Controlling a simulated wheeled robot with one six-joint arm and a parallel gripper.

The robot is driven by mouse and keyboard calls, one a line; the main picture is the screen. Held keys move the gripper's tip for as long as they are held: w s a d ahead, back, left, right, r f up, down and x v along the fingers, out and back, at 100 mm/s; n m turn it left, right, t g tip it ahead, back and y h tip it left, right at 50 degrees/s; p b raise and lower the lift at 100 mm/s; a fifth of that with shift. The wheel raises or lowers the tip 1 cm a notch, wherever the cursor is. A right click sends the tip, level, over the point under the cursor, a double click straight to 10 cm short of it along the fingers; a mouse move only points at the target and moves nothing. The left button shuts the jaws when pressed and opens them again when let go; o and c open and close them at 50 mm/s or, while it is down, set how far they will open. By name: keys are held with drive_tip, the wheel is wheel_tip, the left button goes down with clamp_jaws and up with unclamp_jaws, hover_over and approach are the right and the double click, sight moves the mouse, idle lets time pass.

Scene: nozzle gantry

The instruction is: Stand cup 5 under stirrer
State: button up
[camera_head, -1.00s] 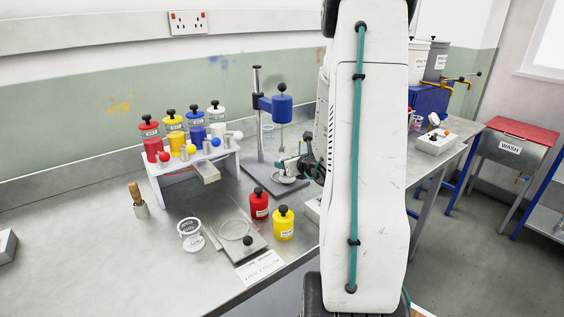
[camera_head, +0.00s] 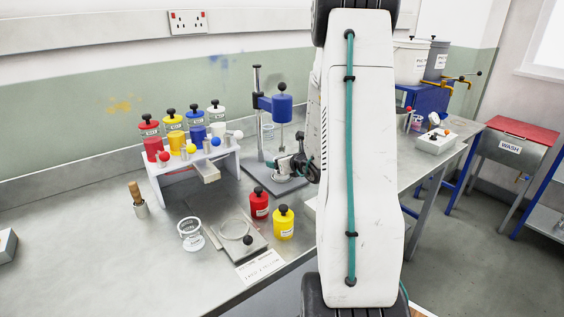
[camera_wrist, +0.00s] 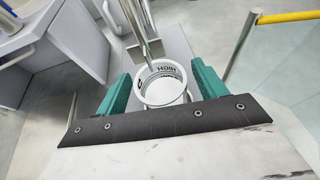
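The stirrer has a blue head (camera_head: 283,107) on a grey post, over a flat grey base plate (camera_head: 291,187). A thin shaft hangs below the head; metal rods (camera_wrist: 142,28) also show in the wrist view. My gripper (camera_head: 285,164) is low over the base plate, beneath the stirrer head.
A white rack (camera_head: 220,170) of colored bottles and knobs stands left of the stirrer. Red (camera_head: 259,203) and yellow (camera_head: 283,222) bottles stand in front. Another clear cup (camera_head: 191,234) and a scale (camera_head: 233,237) are nearer the front edge. The left of the bench is mostly clear.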

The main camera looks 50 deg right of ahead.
drive_tip(key=shift+s+r, duration=0.1)
drive_tip(key=shift+r, duration=0.1)
drive_tip(key=v, duration=1.1)
drive_tip(key=w+a+r+n+y, duration=0.3)
drive_tip(key=a+r+n+y, duration=0.15)
drive_tip(key=a, duration=0.35)
drive_tip(key=w+a+r+n+y, duration=0.25)
drive_tip(key=a+n, duration=0.35)
drive_tip(key=a, duration=0.3)
drive_tip(key=s+a+r+n+g+y, duration=0.2)
drive_tip(key=a+n+y, duration=0.1)
drive_tip(key=a+n, duration=0.3)
drive_tip(key=s+a+r+n+g+y, duration=0.15)
drive_tip(key=a+n, duration=0.25)
drive_tip(key=a, duration=0.4)
drive_tip(key=s+a+n+g+h, duration=0.2)
drive_tip(key=s+a+n+g, duration=0.55)
drive_tip(key=s+n, duration=0.45)
drive_tip(key=s+d+r+n+h, duration=0.2)
drive_tip(key=s+n+h, duration=0.3)
drive_tip(key=s+n, duration=0.1)
drive_tip(key=shift+s+d+n, duration=0.25)
drive_tip(key=shift+d+n, duration=0.15)
drive_tip(key=shift+n, duration=0.15)
